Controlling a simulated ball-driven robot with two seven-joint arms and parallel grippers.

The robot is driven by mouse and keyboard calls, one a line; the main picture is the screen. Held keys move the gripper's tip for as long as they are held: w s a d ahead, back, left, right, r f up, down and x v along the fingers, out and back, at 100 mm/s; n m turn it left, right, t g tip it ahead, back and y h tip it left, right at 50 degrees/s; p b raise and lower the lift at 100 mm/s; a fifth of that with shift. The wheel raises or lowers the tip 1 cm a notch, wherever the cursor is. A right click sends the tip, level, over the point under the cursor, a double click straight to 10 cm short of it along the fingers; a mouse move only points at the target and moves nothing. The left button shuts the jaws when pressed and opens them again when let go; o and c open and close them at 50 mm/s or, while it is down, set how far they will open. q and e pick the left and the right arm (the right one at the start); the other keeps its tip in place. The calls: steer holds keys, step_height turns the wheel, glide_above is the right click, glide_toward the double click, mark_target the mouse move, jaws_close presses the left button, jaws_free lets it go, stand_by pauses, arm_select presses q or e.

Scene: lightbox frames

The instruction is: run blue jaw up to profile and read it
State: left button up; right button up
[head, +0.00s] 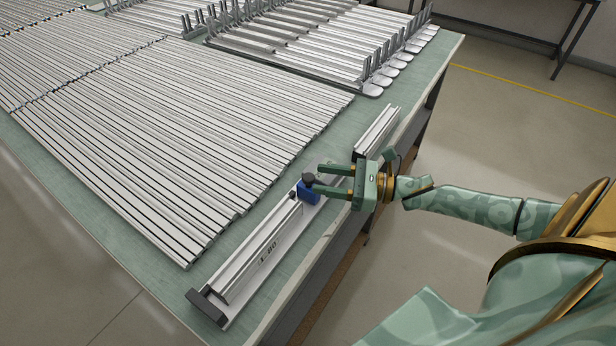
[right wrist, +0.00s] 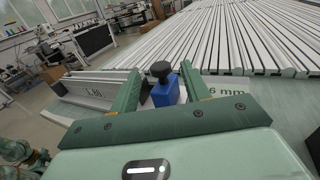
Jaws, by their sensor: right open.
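The blue jaw (head: 308,192) with a black knob on top sits on the measuring rail. A silver profile (head: 262,248) lies along the rail, running from a dark end stop (head: 207,305) towards the jaw. In the head view its far end is very close to the jaw; I cannot tell whether they touch. My right gripper (head: 315,178) is open, its fingers reaching to the jaw. In the right wrist view the blue jaw (right wrist: 164,93) shows between the open fingers (right wrist: 160,70); contact is unclear. A printed mark ending in "6 mm" (right wrist: 227,91) shows there. My left gripper is out of view.
Many silver profiles (head: 150,120) lie in rows on the green table (head: 330,160) beside the rail. Racks with upright dividers (head: 310,35) stand at the back. Another silver bar section (head: 376,130) lies past my gripper. The floor to the right is clear.

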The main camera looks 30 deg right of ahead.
mark_target(308, 177)
steer(key=x, duration=0.3)
steer(key=shift+w+a, duration=0.5)
